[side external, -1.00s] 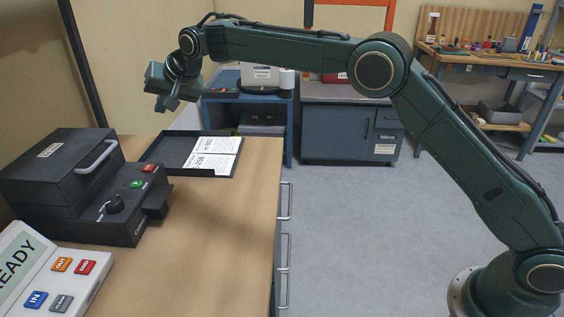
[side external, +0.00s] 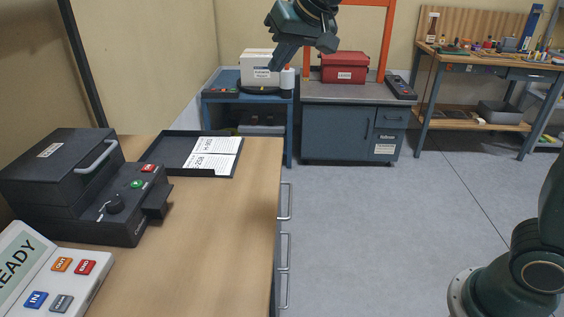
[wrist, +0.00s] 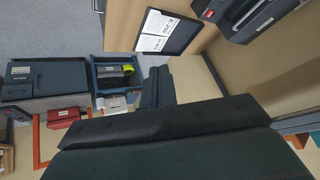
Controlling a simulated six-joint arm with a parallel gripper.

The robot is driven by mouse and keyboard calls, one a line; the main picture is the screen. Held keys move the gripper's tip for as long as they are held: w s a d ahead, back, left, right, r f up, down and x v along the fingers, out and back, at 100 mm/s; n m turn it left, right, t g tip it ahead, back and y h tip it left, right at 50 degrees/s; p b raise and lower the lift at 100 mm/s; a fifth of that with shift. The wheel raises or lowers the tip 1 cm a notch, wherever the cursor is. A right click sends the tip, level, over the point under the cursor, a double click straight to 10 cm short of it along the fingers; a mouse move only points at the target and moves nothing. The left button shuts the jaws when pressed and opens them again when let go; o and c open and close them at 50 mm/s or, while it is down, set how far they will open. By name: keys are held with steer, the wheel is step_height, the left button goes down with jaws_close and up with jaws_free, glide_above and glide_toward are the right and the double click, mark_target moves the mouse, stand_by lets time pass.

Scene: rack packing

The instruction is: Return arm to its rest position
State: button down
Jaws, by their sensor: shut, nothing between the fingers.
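My gripper (side external: 287,60) hangs at the top middle of the side external view, high above the floor beyond the wooden table (side external: 235,215). It is shut and empty, and touches nothing. Most of my arm is above the picture. In the wrist view my gripper's dark body fills the lower middle, and the view is tilted. The black tray (side external: 176,150) lies on the table with white labelled cards (side external: 213,152) in it; both also show in the wrist view, the cards (wrist: 157,30) at the top.
A black machine (side external: 75,185) with a handle and buttons and a READY panel (side external: 45,270) stand on the table. Behind are a blue cart (side external: 228,105), a grey cabinet (side external: 345,135), a red box (side external: 345,67), an orange frame (side external: 390,30) and a workbench (side external: 480,60). The middle floor is clear.

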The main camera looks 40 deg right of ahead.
steer(key=s+d+f, duration=0.2)
steer(key=s+f, duration=0.1)
steer(key=s, duration=0.7)
steer(key=s+d+f+n+g, duration=0.1)
steer(key=s+d+f, duration=0.2)
steer(key=s, duration=0.7)
steer(key=s+d+f+n+h, duration=0.1)
steer(key=s+d+f, duration=0.2)
steer(key=s, duration=0.7)
steer(key=shift+s+d+f+g, duration=0.2)
steer(key=shift+s+f+g, duration=0.1)
steer(key=shift+f, duration=0.4)
